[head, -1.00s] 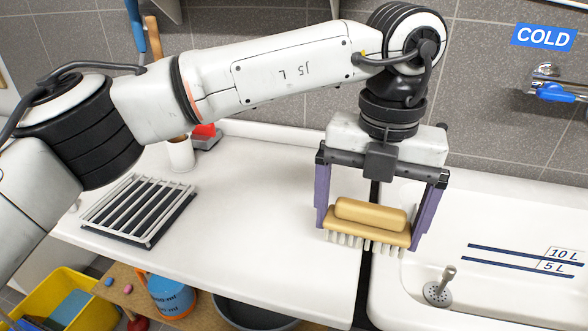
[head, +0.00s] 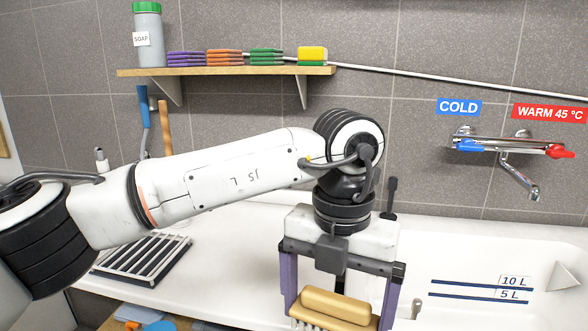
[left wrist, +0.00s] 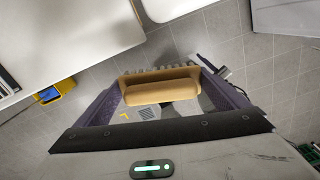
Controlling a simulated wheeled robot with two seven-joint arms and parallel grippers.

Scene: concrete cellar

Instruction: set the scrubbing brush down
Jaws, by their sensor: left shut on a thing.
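The scrubbing brush (head: 335,305) has a tan wooden body with a rounded grip and pale bristles. My left gripper (head: 338,316) is shut on it, with a purple finger at each end. In the head view the brush is at the bottom edge, bristles downward and partly cut off. The left wrist view also shows the brush (left wrist: 160,92) between the fingers, with grey floor tiles beyond it. Whether it touches anything below cannot be told. My right gripper is in neither current view.
A slatted rack (head: 143,258) lies on the white worktop at left. The white sink (head: 450,255) is at right, below a wall tap (head: 500,147). A shelf (head: 225,71) holds a soap bottle (head: 148,35) and coloured sponges. A yellow tub (left wrist: 58,90) shows in the wrist view.

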